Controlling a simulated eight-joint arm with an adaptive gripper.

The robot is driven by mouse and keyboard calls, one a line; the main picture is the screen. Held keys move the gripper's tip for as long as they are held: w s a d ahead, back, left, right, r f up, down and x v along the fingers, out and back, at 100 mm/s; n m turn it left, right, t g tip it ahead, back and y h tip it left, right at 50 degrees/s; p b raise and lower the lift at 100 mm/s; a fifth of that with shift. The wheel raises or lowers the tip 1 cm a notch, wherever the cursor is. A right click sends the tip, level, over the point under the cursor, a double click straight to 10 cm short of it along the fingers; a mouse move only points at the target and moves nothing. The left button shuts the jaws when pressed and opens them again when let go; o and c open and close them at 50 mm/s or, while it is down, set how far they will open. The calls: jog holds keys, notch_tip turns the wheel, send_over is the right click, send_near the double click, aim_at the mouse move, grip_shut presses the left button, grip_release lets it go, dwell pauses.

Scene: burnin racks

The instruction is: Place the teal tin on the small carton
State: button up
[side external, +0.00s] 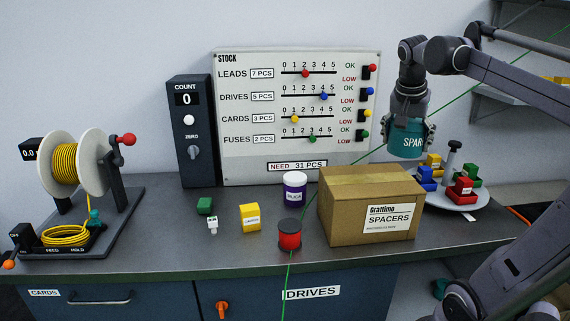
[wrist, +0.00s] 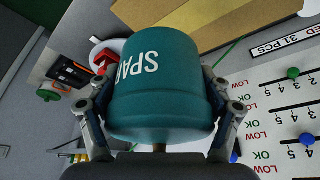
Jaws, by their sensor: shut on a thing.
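The teal tin (side external: 405,141), lettered "SPAR…", is held in the air above and to the right of the carton in the side view. In the wrist view the tin (wrist: 160,75) fills the middle. My gripper (side external: 408,128) is shut on the tin, with a finger on each side; both fingers of the gripper (wrist: 158,110) show in the wrist view. The small carton (side external: 345,214), brown and labelled "Grattimo SPACERS", stands closed on the bench with nothing on its flat top. Part of the carton (wrist: 215,22) shows behind the tin in the wrist view.
A round tray (side external: 440,197) with coloured blocks and a post stands right of the carton. A red spool (side external: 289,235), a purple-and-white jar (side external: 294,188) and a yellow box (side external: 250,217) stand left of it. The stock board (side external: 235,140) rises behind.

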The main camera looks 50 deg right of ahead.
send_over(371, 176)
jog(key=a, duration=0.2)
jog(key=f, duration=0.4)
jog(key=shift+s+d+f, duration=0.15)
jog(key=shift+d+f, duration=0.05)
jog(key=shift+d, duration=0.05)
jog(key=shift+f, duration=2)
jog(key=shift+f, duration=0.15)
jog(key=o, duration=1.2)
jog(key=w+v, duration=0.1)
jog(key=v, duration=1.1)
jog(key=a+f+n+t+y, duration=0.1)
jog(key=a+f+n+t, duration=0.1)
jog(key=a+f+n, duration=0.3)
jog(key=a+f+n+t+y, duration=0.2)
jog(key=a+f+n, duration=0.4)
jog(key=a+f, duration=0.1)
jog(key=a+f+n+t+y, duration=0.1)
jog(key=a+f+n+t, duration=0.1)
jog(key=a+f+n, duration=0.3)
jog(key=shift+s+a+f+n+t+y, duration=0.1)
jog(key=shift+a+f, duration=0.15)
jog(key=shift+a, duration=0.35)
jog(key=shift+s+a+f+n+t+y, duration=0.1)
jog(key=shift+a+f, duration=0.15)
jog(key=shift+a, duration=0.3)
jog(key=shift+s+a+f+n+t+y, duration=0.1)
jog(key=shift+a+f, duration=0.15)
jog(key=shift+a, duration=0.35)
